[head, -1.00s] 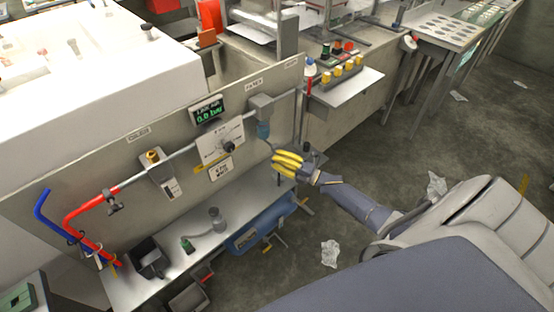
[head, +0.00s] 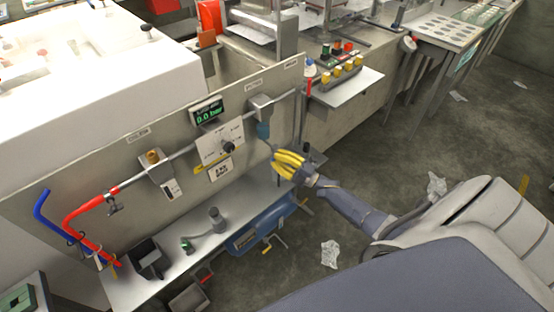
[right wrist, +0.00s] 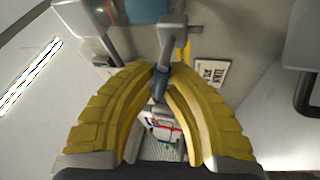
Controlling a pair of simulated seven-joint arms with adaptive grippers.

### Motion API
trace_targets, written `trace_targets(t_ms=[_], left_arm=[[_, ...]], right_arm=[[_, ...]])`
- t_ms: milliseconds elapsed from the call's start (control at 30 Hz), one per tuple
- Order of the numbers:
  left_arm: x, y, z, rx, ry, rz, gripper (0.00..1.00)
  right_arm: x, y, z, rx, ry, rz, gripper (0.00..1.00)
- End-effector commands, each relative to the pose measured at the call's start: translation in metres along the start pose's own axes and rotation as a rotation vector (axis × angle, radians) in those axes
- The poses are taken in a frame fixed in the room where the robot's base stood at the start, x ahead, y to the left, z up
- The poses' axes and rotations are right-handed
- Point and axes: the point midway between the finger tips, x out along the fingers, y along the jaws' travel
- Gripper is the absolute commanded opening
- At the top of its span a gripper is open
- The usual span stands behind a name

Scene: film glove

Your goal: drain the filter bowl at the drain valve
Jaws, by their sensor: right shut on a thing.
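The filter bowl (head: 263,130) is a small blue cup under a grey housing on the pipe panel; its lower part also shows at the top of the right wrist view (right wrist: 147,10). My right gripper (head: 275,160) has yellow ribbed fingers and is just below and right of the bowl. In the right wrist view its fingertips (right wrist: 160,75) close around a small dark blue-grey part below the bowl, which looks like the drain valve (right wrist: 159,86). The fingers hide much of that part. My left gripper is not in view.
A green pressure display (head: 208,113) reads 0.0 bar. A dial plate (head: 220,142) is left of the bowl. A metal shelf (head: 185,262) below holds a dark box (head: 148,258) and small fittings. A blue tank (head: 260,228) lies under it.

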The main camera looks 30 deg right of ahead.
Motion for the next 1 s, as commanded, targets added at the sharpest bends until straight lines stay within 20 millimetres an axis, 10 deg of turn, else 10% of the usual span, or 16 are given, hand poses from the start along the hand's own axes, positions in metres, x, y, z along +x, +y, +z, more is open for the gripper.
trace_targets(t_ms=[1000], left_arm=[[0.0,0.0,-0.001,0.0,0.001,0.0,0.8]], right_arm=[[0.001,0.027,0.014,0.861,-0.184,0.359,0.0]])
